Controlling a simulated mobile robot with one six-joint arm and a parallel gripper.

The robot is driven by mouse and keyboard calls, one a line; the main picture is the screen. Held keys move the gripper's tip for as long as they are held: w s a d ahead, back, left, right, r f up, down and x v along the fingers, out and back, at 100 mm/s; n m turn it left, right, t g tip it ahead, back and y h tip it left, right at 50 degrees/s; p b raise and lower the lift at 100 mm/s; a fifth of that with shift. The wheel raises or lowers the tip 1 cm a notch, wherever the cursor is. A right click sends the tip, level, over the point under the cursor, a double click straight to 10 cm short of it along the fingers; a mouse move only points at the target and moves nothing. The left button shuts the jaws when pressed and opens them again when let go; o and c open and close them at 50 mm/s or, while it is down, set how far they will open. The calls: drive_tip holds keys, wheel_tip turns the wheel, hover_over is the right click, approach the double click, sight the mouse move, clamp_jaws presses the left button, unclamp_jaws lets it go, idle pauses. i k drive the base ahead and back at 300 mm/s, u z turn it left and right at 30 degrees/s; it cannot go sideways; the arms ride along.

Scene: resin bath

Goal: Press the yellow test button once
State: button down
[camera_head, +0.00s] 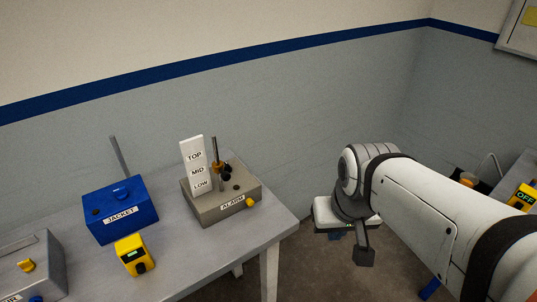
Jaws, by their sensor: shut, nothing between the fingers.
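A small round yellow button (250,202) is on the front face of the grey box labelled ALARM (210,215), at the right end of the table. No "test" label is readable on it. My gripper (363,257) hangs to the right of the table, past its edge, and is clearly apart from the button. Its fingers point down and are shut with nothing between them. The arm partly hides the gripper body.
The ALARM box carries a white TOP, MID, LOW plate (195,165) and an upright rod (216,150). A blue JACKET box (137,210), a yellow device (134,255) and a grey box with a yellow knob (26,265) stand left. The table's front (225,262) is bare.

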sight(249, 202)
drive_tip(key=z, duration=0.55)
drive_tip(key=k, duration=1.45)
drive_tip(key=u, duration=0.9)
drive_tip(key=i, duration=1)
drive_tip(key=u, duration=0.05)
